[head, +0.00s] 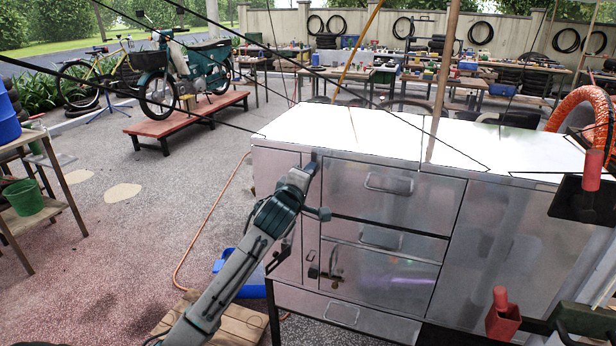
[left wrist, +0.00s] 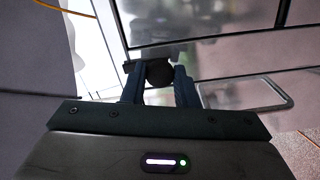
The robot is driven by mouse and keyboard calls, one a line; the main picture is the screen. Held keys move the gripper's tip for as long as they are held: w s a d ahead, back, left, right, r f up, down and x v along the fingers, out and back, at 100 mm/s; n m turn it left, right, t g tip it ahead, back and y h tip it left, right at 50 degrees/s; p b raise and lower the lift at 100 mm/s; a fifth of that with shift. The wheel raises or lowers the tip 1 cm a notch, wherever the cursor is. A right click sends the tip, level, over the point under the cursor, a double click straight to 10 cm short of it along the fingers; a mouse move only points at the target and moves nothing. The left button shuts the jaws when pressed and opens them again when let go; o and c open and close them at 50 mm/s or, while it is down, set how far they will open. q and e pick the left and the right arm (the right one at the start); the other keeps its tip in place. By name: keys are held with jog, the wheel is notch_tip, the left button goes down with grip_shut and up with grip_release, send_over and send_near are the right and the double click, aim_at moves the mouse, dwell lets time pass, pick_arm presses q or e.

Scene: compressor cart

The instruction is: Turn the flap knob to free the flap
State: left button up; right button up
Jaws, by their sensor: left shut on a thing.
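The flap knob is a small dark round knob (left wrist: 160,72) in the left wrist view. It sits between the two fingers of my left gripper (left wrist: 160,85), which is shut on it. In the head view my left gripper (head: 312,166) is at the upper left of the metal cabinet's front (head: 345,230), just below the white top. There the gripper hides the knob. The flap's outline and the knob's turn angle cannot be told clearly. My right gripper is not in view.
A latch with a padlock (head: 325,272) hangs lower down. A blue bin (head: 225,262) stands on the floor at the left.

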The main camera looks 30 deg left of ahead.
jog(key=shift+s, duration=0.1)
pick_arm(q)
jog(key=o, duration=1)
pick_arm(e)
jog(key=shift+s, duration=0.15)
pick_arm(q)
jog(key=shift+s, duration=0.1)
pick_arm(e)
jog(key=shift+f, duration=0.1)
pick_arm(q)
jog(key=shift+b+v, duration=1.35)
jog(key=shift+v, duration=4)
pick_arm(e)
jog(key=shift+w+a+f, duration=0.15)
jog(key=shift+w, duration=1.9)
pick_arm(q)
jog(key=shift+a+f, duration=0.1)
